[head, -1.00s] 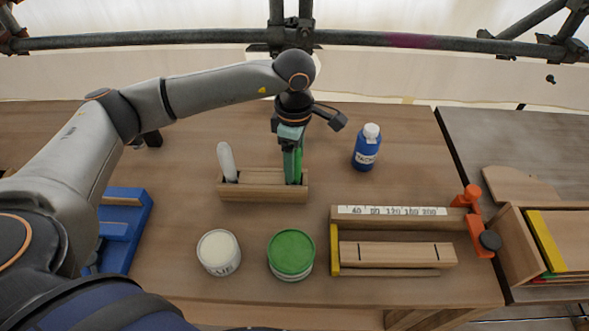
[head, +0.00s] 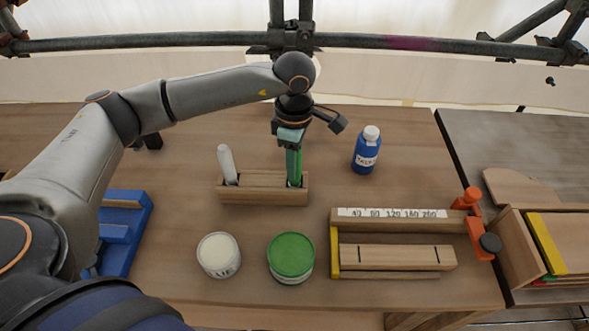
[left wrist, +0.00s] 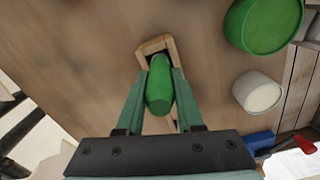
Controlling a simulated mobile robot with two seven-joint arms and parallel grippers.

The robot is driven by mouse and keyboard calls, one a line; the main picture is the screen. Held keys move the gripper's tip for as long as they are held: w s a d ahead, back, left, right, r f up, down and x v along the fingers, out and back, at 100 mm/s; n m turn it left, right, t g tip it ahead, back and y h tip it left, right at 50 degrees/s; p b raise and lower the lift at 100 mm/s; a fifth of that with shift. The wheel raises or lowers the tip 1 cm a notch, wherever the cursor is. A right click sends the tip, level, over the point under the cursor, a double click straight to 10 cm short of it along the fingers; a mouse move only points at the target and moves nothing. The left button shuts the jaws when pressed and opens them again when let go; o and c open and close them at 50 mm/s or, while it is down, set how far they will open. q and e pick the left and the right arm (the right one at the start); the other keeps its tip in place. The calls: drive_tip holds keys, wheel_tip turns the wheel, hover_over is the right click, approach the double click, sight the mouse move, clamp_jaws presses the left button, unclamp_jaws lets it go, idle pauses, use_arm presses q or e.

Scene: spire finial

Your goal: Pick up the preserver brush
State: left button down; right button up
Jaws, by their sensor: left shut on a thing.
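The green-handled brush (head: 298,165), which I take to be the preserver brush, stands upright in the right slot of a wooden holder (head: 260,197). Its lower end is hidden in the slot. My left gripper (head: 291,150) points down from above, shut on the green handle. In the left wrist view the green handle (left wrist: 159,88) sits between the two fingers (left wrist: 160,80), with the holder rim (left wrist: 155,45) beyond it. A white-handled brush (head: 227,162) leans in the holder's left slot. My right gripper is not in view.
A white tin (head: 219,255) and a green-lidded tin (head: 291,257) stand in front of the holder. A blue bottle (head: 367,150) stands to the right. A wooden measuring jig (head: 395,225) is at front right, a blue fixture (head: 125,235) at left.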

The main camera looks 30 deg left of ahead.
use_arm(q)
drive_tip(key=shift+r, duration=0.1)
wheel_tip(320, 180, up, 10)
drive_tip(key=shift+f+b, duration=0.1)
drive_tip(key=shift+b, duration=0.35)
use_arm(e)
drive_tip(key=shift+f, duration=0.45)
